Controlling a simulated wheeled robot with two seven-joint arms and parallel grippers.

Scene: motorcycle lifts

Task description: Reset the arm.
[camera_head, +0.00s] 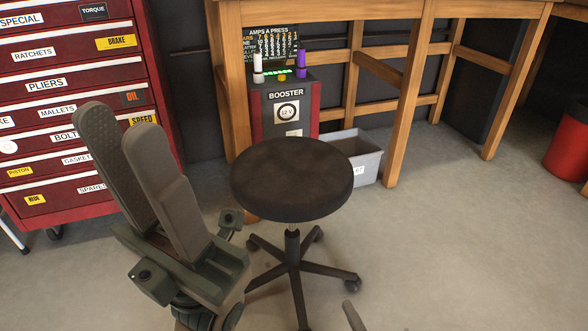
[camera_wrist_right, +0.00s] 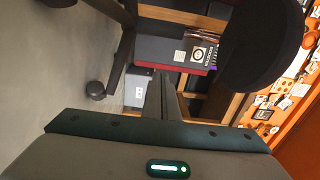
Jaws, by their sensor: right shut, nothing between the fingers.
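My left gripper (camera_head: 120,118) is large in the head view, left of the stool. Its two grey fingers point up and to the left. The textured inner face of the farther finger shows beside the nearer one, so the gripper looks open, with nothing seen between the fingers. My right gripper shows in the right wrist view (camera_wrist_right: 165,78), its fingers together and empty. Only its grey fingertips show at the bottom edge of the head view (camera_head: 352,314). The rest of my right arm is out of the head view.
A black round stool (camera_head: 290,175) on a wheeled base stands close to my left gripper. A red drawer cabinet (camera_head: 75,120) is at the left. Behind are a booster unit (camera_head: 285,100), a grey bin (camera_head: 365,158) and a wooden bench (camera_head: 405,100).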

